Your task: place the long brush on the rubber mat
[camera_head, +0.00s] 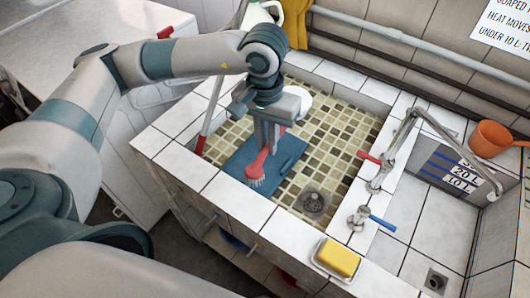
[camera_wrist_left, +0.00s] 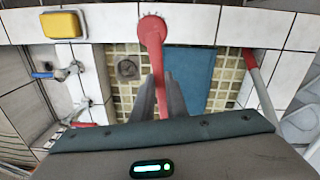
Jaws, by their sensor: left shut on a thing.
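The long brush is red, with a round red head (camera_wrist_left: 152,31) and pale bristles (camera_head: 256,182). My left gripper (camera_head: 267,138) is shut on its red handle (camera_wrist_left: 158,82). The brush hangs head-down and tilted, its head in front of the blue rubber mat (camera_head: 288,150) in the head view. The mat lies flat on the tiled sink floor; it also shows right of the handle in the left wrist view (camera_wrist_left: 198,72). The exact gap between brush and mat cannot be told. My right gripper is not in view.
A white pole with a red end (camera_head: 200,145) leans over the sink's left wall. A drain (camera_head: 313,201), a tap (camera_head: 388,165) and a yellow sponge on a dish (camera_head: 338,258) are right of the mat. An orange pot (camera_head: 490,138) stands far right.

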